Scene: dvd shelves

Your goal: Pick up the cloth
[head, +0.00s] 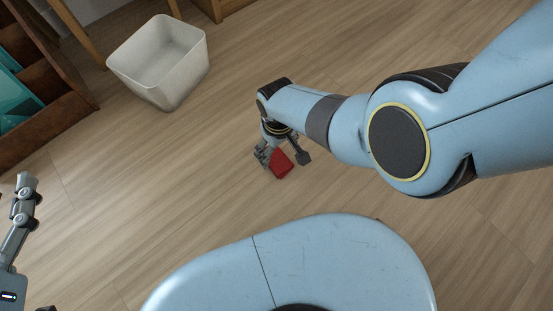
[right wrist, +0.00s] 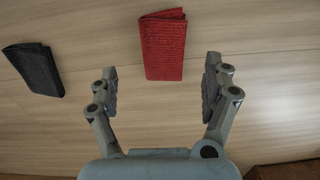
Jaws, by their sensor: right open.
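A folded red cloth (head: 283,165) lies on the wooden floor below my right gripper (head: 271,156) in the head view. In the right wrist view the red cloth (right wrist: 163,45) lies ahead of my right gripper (right wrist: 161,75), between the lines of its two fingers and past their tips. The fingers are wide apart with nothing between them. A folded dark cloth (right wrist: 33,68) lies to the left of the red one in that view. My left gripper (head: 25,186) is at the left edge of the head view, and its finger gap is unclear.
A white bin (head: 165,65) stands on the floor at the upper left of the head view. A brown shelf (head: 62,82) with teal items is at the left edge. Wooden legs (head: 78,30) show at the top.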

